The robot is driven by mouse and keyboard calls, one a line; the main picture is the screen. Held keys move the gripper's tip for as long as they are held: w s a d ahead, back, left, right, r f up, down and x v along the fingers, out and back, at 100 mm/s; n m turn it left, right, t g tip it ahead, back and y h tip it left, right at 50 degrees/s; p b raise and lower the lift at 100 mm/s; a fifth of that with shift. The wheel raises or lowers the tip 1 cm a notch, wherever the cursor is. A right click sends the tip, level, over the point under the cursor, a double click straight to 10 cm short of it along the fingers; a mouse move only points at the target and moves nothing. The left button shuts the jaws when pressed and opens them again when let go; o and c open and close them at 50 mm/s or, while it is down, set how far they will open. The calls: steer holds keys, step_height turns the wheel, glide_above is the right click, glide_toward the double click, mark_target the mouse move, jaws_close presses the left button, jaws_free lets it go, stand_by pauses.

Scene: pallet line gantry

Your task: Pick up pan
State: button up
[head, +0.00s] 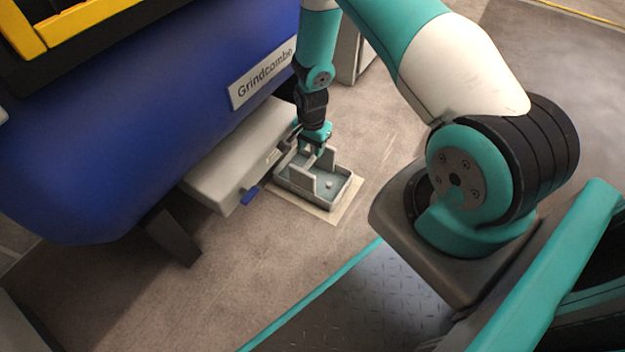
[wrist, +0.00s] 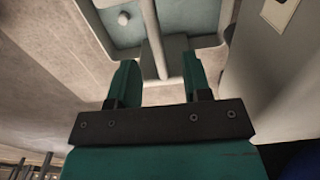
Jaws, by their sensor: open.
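The pan (head: 341,196) is a shallow grey rectangular tray with a raised divider across it. It sits on a pale square mat on the floor, and a small white round thing (head: 329,184) lies inside. My gripper (head: 312,150) is above the pan's far end, pointing down. In the wrist view the two teal fingers (wrist: 158,80) are apart, with a narrow grey upright part of the pan (wrist: 152,42) beyond and between their tips. I cannot tell whether the fingers touch it.
A blue machine labelled Grindcombe (head: 130,120) stands at left. Its grey ledge (head: 225,165) with a blue tab (head: 250,195) lies close beside the pan. A pale cabinet (head: 350,50) stands behind. Floor (head: 255,270) in front of the pan is clear.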

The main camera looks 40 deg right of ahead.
mark_target(313, 156)
step_height(313, 156, down, 5)
steer(key=b, duration=0.4)
steer(key=shift+s+d+f, duration=0.1)
steer(key=shift+s+f, duration=0.05)
steer(key=shift+c, duration=0.4)
jaws_close()
